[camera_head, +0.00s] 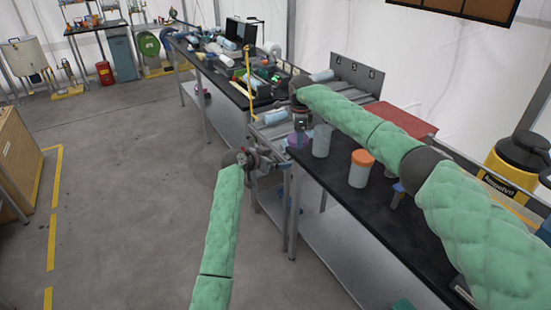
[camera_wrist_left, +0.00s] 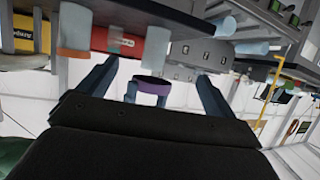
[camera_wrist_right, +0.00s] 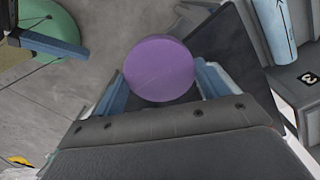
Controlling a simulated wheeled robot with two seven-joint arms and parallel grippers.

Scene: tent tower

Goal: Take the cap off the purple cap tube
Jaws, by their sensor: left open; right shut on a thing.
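The purple cap (camera_wrist_right: 160,68) is a round disc between the fingertips of my right gripper (camera_wrist_right: 160,85), which is shut on it. In the head view the cap (camera_head: 298,140) hangs under my right gripper (camera_head: 299,122), by the near end of the black table. In the left wrist view the cap (camera_wrist_left: 150,86) looks like a ring between the right fingers; I cannot make out a tube body on it. A pale tube (camera_head: 322,141) with no coloured cap stands just right of it. My left gripper (camera_head: 268,162) is open and empty, lower left of the cap, apart from it.
A tube with an orange cap (camera_head: 361,168) stands on the black table (camera_head: 345,205). A grey metal unit (camera_head: 275,128) lies behind the cap. A cluttered table (camera_head: 240,85) is farther back. The floor (camera_head: 130,180) at left is free.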

